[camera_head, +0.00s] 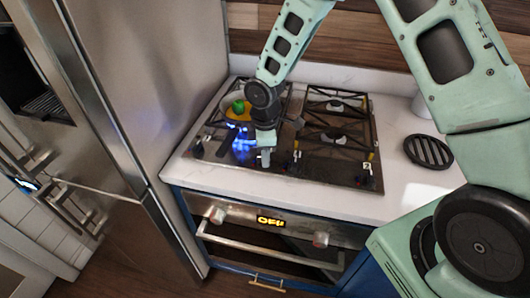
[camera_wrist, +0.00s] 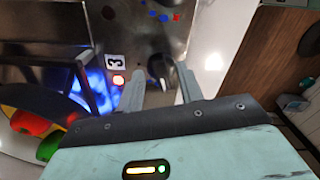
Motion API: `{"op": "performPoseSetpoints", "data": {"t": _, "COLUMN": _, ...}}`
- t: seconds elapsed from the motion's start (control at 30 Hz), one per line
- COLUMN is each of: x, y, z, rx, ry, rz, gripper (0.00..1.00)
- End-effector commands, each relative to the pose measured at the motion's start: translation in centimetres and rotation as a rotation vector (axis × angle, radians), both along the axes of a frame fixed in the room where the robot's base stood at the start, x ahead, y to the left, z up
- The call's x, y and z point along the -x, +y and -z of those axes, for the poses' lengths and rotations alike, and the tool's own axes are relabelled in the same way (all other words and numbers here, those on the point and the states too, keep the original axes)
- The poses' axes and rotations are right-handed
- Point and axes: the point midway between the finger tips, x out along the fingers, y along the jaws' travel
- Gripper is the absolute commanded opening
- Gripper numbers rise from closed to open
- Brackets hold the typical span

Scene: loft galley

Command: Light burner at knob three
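The black knob (camera_wrist: 158,68) beside the label "3" (camera_wrist: 117,61) shows in the wrist view, between the fingers of my gripper (camera_wrist: 162,78). The fingers are open on either side of it; I cannot tell whether they touch it. A small pinkish-red light (camera_wrist: 118,80) is next to the label. In the head view my gripper (camera_head: 265,158) is low over the front of the cooktop (camera_head: 322,170) and hides part of the knob row. Blue flame (camera_head: 241,144) glows just left of it; the glow (camera_wrist: 97,90) also shows in the wrist view.
A yellow-orange pan (camera_head: 233,112) with a green item (camera_head: 238,106) sits at the cooktop's left. A back-right burner (camera_head: 335,106) looks unlit. A round black trivet (camera_head: 428,151) lies on the counter at right. The oven display (camera_head: 270,221) reads OFF. A steel fridge stands close at left.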

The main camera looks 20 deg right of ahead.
Motion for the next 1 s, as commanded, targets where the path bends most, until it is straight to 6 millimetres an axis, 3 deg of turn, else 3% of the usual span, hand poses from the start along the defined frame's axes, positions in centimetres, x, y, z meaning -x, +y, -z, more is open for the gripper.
{"op": "performPoseSetpoints", "data": {"t": 0.27, "x": 0.1, "y": 0.0, "z": 0.0, "rx": 0.000, "ry": 0.002, "rz": 0.000, "gripper": 0.36}}
{"op": "performPoseSetpoints", "data": {"t": 0.43, "x": 0.0, "y": 0.0, "z": -1.6, "rx": 0.000, "ry": -0.001, "rz": 0.001, "gripper": 0.36}}
{"op": "performPoseSetpoints", "data": {"t": 1.0, "x": 0.0, "y": -0.1, "z": -14.2, "rx": 0.000, "ry": -0.003, "rz": 0.003, "gripper": 0.36}}
